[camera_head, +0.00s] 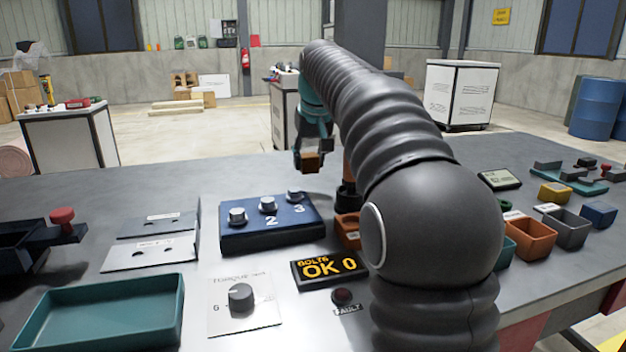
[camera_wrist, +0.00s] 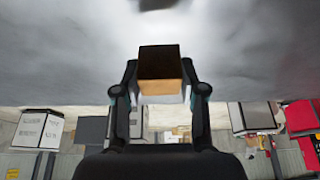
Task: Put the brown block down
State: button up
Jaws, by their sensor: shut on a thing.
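The brown block (camera_wrist: 161,65) is between the two fingers of my gripper (camera_wrist: 160,82) in the wrist view, with a dark face and a lighter tan face showing. In the head view the block (camera_head: 311,162) is at the lower end of my gripper (camera_head: 312,150), beyond the blue box with knobs. My gripper is shut on the block. The block appears to be held above the grey table (camera_head: 110,205), near its far edge; the exact gap below it cannot be told.
A blue box with knobs (camera_head: 270,222), a display (camera_head: 330,269) and a dial plate (camera_head: 243,303) stand nearer. A teal tray (camera_head: 100,312) is at left front. Orange and grey bins (camera_head: 530,238) stand at right. My arm hides part of the middle.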

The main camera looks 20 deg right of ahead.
aim_at(311, 173)
jog(key=shift+d+f+b, duration=0.1)
jog(key=shift+f+b, duration=0.3)
jog(key=shift+f, duration=1.75)
jog(key=shift+f, duration=0.15)
jog(key=o, duration=1.2)
jog(key=shift+o, duration=0.2)
